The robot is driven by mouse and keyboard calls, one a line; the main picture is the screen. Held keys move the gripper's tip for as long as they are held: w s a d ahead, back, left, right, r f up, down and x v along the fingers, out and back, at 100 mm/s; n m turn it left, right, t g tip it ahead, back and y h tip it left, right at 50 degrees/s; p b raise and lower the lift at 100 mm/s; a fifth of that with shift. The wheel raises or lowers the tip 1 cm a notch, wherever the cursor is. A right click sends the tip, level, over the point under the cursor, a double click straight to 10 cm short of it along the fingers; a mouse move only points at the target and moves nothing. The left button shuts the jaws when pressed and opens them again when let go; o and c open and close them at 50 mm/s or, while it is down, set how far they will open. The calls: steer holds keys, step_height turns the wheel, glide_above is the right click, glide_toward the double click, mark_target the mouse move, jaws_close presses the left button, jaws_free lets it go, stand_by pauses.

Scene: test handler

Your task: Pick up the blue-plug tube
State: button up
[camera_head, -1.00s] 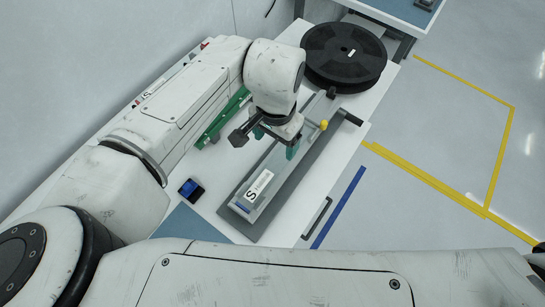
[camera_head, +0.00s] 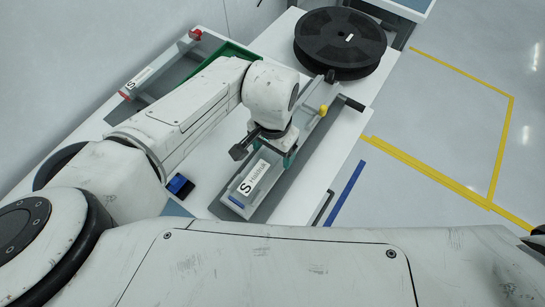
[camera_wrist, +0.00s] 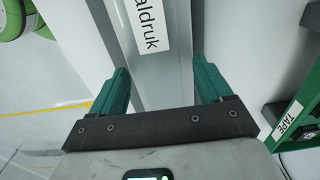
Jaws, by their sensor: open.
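A long grey tube (camera_head: 241,190) with a white label lettered "S" lies along the bench, with a blue plug (camera_head: 236,201) at its near end. In the wrist view the tube (camera_wrist: 165,75) runs between the two green fingers, with part of its label in sight. My gripper (camera_wrist: 160,88) is open, one finger on each side of the tube and gaps on both sides. In the head view my gripper (camera_head: 287,157) is over the tube, just beyond the label. My wrist hides part of the tube there, and I cannot tell the exact height of the fingers.
A yellow knob (camera_head: 323,110) stands near the far end of the tube. A black reel (camera_head: 340,42) lies at the back. A small blue-and-black device (camera_head: 180,186) is at the left. A green item marked "TAPE" (camera_wrist: 287,122) shows at the right in the wrist view.

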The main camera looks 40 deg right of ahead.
steer(key=shift+f, duration=0.1)
steer(key=c, duration=1.1)
